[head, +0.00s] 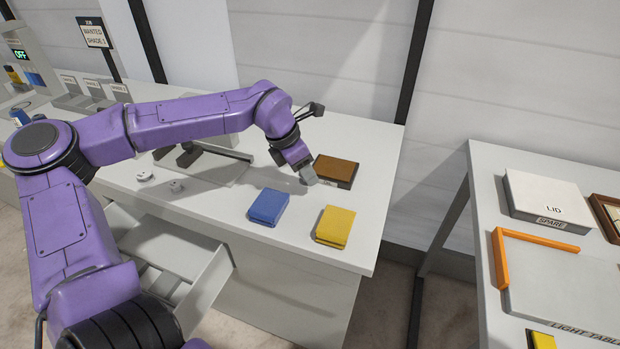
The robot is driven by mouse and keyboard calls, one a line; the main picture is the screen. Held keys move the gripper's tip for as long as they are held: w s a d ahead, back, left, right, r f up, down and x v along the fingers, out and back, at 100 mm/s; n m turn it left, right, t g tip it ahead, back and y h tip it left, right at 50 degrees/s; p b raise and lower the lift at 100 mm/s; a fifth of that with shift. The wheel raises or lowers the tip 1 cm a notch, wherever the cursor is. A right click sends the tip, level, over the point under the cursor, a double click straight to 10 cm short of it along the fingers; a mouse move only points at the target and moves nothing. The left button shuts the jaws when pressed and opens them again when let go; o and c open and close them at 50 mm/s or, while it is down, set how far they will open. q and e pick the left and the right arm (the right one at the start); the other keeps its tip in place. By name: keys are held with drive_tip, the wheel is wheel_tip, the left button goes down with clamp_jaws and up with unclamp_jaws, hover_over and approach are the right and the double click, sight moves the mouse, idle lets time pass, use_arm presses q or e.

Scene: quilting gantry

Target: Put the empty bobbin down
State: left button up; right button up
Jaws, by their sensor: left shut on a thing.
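My left gripper (305,174) reaches over the white table from the left, pointing down, just left of a brown-topped box. It is shut on a small pale grey thing at its fingertips, which I take to be the empty bobbin; it is too small and too covered to make out well. I cannot tell whether it touches the table or the box. My right gripper is not in view.
The brown-topped box (336,168), a blue block (268,206) and a yellow block (335,226) sit on the table (215,206). Two small pale round pieces (145,175) (176,186) lie further left. An open drawer (212,290) juts from the front. A light table (560,285) stands right.

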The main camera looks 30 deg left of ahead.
use_arm(q)
drive_tip(key=x, duration=0.3)
drive_tip(key=shift+f, duration=0.45)
drive_tip(key=shift+a+f, duration=0.1)
drive_tip(key=shift+f, duration=0.2)
drive_tip(key=shift+s+f, duration=0.1)
drive_tip(key=shift+f, duration=0.05)
drive_tip(key=o, duration=1.1)
